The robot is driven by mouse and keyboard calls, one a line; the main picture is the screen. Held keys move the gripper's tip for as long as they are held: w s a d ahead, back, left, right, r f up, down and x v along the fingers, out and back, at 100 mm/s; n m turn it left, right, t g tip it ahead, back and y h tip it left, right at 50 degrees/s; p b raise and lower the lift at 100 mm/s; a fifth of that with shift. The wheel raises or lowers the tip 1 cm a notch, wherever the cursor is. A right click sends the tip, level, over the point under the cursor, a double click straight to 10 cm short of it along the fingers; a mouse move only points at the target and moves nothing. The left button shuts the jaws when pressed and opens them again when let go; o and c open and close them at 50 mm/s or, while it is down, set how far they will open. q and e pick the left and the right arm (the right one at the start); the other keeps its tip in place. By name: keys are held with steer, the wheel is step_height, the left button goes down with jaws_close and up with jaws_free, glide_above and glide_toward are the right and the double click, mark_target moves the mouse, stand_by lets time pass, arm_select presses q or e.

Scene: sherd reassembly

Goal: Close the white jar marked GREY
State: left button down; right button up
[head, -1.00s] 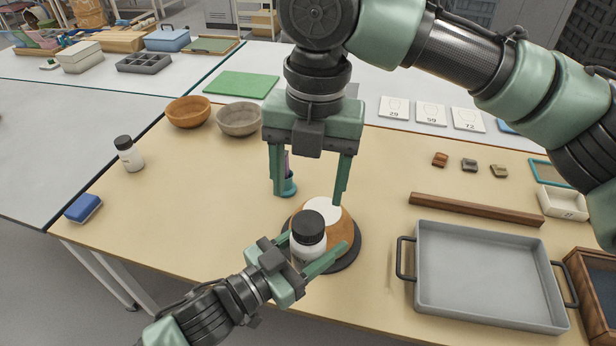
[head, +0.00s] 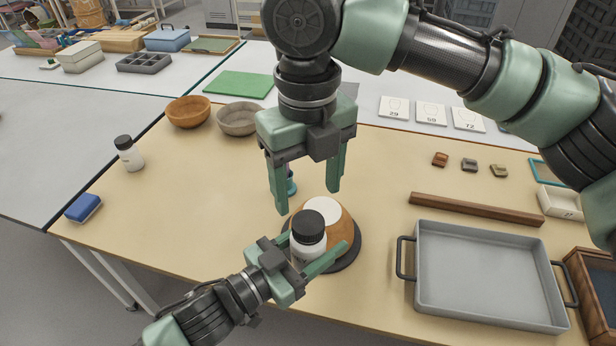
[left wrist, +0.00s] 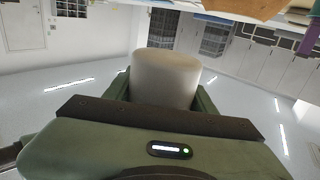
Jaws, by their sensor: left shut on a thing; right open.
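A white jar (head: 308,249) with a black lid (head: 308,224) on top is in my left gripper (head: 312,262), in front of the orange-brown round piece. Its marking is too small to read here. My left gripper is shut on the jar's body, which also fills the middle of the left wrist view (left wrist: 165,78). My right gripper (head: 306,198) is open and empty, pointing down above and behind the jar, apart from its lid. A second white jar (head: 131,158) with a black lid stands at the left of the table; its marking is not readable.
An orange-brown rounded piece with a white top (head: 334,217) sits on a dark round base (head: 350,255). A grey tray (head: 480,275) and wooden bar (head: 475,209) lie right. Bowls (head: 188,111) stand behind, a blue block (head: 83,207) left. The table's left middle is clear.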

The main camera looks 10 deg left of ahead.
mark_target(309, 222)
step_height(309, 222, down, 7)
steer(key=shift+r, duration=0.1)
stand_by(0.4)
